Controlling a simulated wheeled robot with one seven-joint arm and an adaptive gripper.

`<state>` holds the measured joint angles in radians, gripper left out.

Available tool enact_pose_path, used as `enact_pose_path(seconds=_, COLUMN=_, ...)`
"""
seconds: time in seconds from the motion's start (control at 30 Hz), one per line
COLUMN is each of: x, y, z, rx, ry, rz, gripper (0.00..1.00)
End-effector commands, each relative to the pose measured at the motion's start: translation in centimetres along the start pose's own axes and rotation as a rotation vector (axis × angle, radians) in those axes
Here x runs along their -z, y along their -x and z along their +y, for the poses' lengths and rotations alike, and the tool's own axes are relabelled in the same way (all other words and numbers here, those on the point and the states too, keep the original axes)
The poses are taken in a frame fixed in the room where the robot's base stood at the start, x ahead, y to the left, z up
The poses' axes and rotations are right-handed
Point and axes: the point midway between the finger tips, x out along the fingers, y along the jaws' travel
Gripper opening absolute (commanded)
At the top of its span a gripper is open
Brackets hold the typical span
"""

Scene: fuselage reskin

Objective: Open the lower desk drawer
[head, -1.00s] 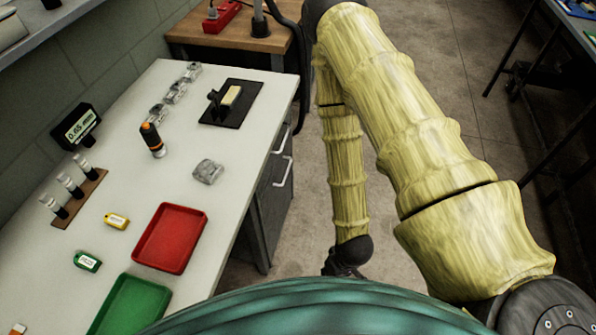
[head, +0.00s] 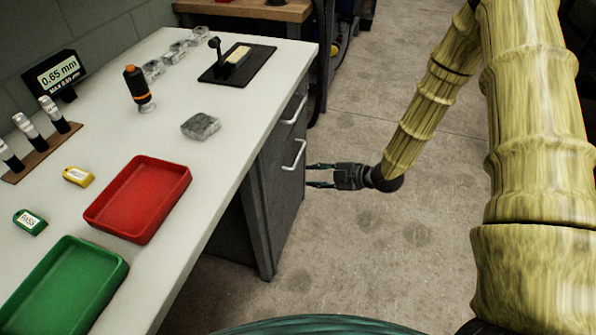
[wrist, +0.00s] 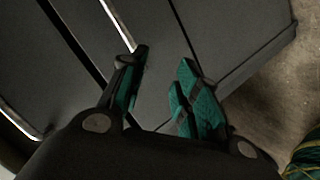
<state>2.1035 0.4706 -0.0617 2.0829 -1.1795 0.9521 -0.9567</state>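The dark grey drawer cabinet (head: 283,205) stands under the right end of the white desk. Its front carries an upper handle (head: 292,110) and a lower handle (head: 295,155), both pale bars. The drawers look closed. My gripper (head: 312,175) is open and empty, pointing left at the cabinet front, just right of and slightly below the lower handle. In the wrist view its teal-padded fingers (wrist: 165,60) are apart before a dark panel. A bright handle bar (wrist: 117,22) shows beyond the left fingertip. Whether the fingers touch the front cannot be told.
The desk top (head: 235,130) holds a red tray (head: 140,198), a green tray (head: 65,290), a black stand (head: 237,64), an orange-topped tool (head: 138,88) and a display (head: 55,77). The concrete floor (head: 380,250) right of the cabinet is clear.

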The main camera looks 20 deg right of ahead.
Motion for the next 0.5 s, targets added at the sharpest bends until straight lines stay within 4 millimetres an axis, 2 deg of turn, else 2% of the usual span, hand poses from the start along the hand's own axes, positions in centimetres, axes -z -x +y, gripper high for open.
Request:
enact_pose_path(seconds=0.03, x=-1.4, y=-0.6, z=0.3, rx=-0.025, ry=0.078, rz=0.031, gripper=0.32)
enact_pose_path(seconds=0.2, x=-3.1, y=-0.3, z=2.7, rx=-0.092, ry=0.366, rz=0.135, gripper=0.32)
enact_pose_path(seconds=0.4, x=-4.6, y=0.7, z=4.3, rx=-0.155, ry=0.636, rz=0.217, gripper=0.32)
enact_pose_path(seconds=0.5, x=-4.9, y=1.2, z=4.8, rx=-0.175, ry=0.718, rz=0.240, gripper=0.32)
